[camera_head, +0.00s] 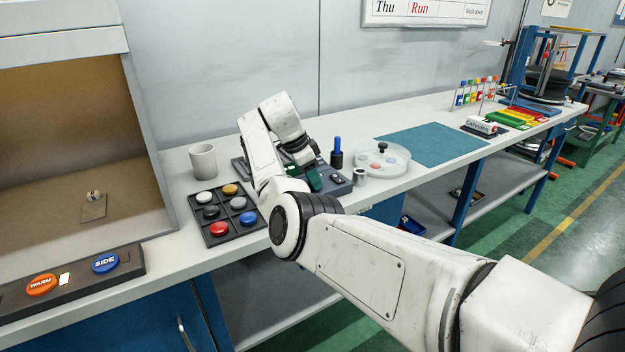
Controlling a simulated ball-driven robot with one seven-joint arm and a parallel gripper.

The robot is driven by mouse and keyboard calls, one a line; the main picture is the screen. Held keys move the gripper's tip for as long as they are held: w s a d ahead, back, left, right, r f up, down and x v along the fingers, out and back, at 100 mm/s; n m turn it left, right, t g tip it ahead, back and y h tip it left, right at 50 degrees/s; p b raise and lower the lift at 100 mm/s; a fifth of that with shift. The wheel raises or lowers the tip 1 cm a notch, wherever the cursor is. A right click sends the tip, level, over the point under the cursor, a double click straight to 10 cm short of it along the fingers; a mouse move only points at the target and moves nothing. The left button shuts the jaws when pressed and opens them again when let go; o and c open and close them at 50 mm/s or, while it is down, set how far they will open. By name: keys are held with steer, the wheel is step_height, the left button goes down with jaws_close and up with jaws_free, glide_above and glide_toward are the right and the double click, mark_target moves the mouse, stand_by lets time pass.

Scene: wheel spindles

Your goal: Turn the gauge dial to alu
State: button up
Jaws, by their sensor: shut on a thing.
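A dark grey gauge device (338,188) lies on the bench, partly hidden behind my arm. My gripper (312,182) is low over its left part, with dark green fingers pointing down. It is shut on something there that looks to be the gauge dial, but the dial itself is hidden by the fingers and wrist. The dial's marks, including alu, cannot be read in this view.
A tray of coloured caps (225,213) and a white cup (203,161) stand left. A blue-handled tool (337,152), a small metal cup (360,177) and a clear round dish (395,160) stand right.

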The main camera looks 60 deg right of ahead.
steer(key=shift+m, duration=0.4)
steer(key=o, duration=1)
steer(key=v, duration=1)
steer(key=shift+w+r+b, duration=0.2)
steer(key=shift+r+b, duration=0.2)
